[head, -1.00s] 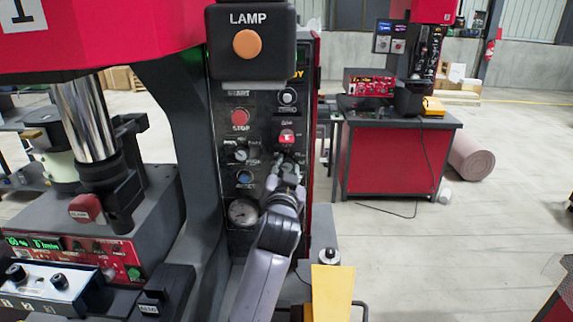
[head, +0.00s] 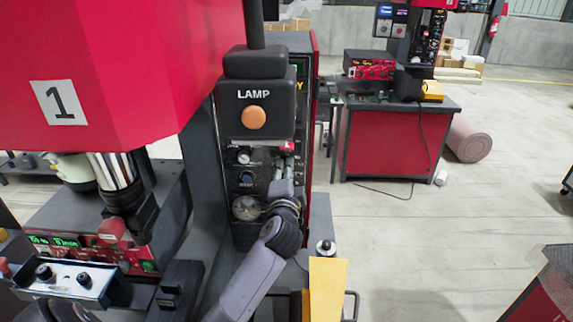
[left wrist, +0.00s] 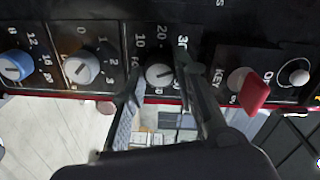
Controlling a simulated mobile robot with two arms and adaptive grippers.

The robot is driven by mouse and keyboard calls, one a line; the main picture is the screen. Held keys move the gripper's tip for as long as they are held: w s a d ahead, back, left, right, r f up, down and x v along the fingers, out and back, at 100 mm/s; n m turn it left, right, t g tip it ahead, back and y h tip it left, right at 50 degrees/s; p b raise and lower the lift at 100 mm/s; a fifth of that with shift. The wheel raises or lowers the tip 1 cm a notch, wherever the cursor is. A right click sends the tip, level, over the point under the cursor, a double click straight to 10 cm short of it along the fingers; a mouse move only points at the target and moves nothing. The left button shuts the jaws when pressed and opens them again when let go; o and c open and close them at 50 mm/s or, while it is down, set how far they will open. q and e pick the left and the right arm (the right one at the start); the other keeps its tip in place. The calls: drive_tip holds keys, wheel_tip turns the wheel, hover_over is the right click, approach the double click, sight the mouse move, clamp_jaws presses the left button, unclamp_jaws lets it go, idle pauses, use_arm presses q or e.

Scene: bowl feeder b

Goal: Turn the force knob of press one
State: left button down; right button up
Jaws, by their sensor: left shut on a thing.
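Press one carries a white "1" label (head: 59,102) on its red housing. Its dark control panel (head: 240,175) stands upright behind the lamp box. My left gripper (head: 283,172) is up against the right part of this panel and covers the knob there. In the left wrist view, the force knob (left wrist: 158,73) is a small dark-faced dial with a pale pointer and a scale marked 10, 20, 30. My left gripper's fingers (left wrist: 160,82) are shut on it, one on each side. Its label is partly hidden by a finger.
In the wrist view, a red key switch (left wrist: 251,93) is close beside one finger, and grey (left wrist: 80,67) and blue (left wrist: 15,66) knobs are on the other side. The lamp box (head: 255,95) overhangs the panel. A yellow plate (head: 328,285) stands in front.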

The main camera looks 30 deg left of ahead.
use_arm(q)
drive_tip(key=m+p, duration=0.3)
drive_tip(key=m, duration=0.1)
drive_tip(key=shift+r+m, duration=0.1)
drive_tip(key=shift+m, duration=0.2)
idle(0.3)
drive_tip(key=c, duration=1.2)
unclamp_jaws()
drive_tip(key=shift+w+d, duration=0.1)
drive_tip(key=shift+c, duration=0.2)
drive_tip(key=v, duration=1.2)
drive_tip(key=shift+f, duration=0.2)
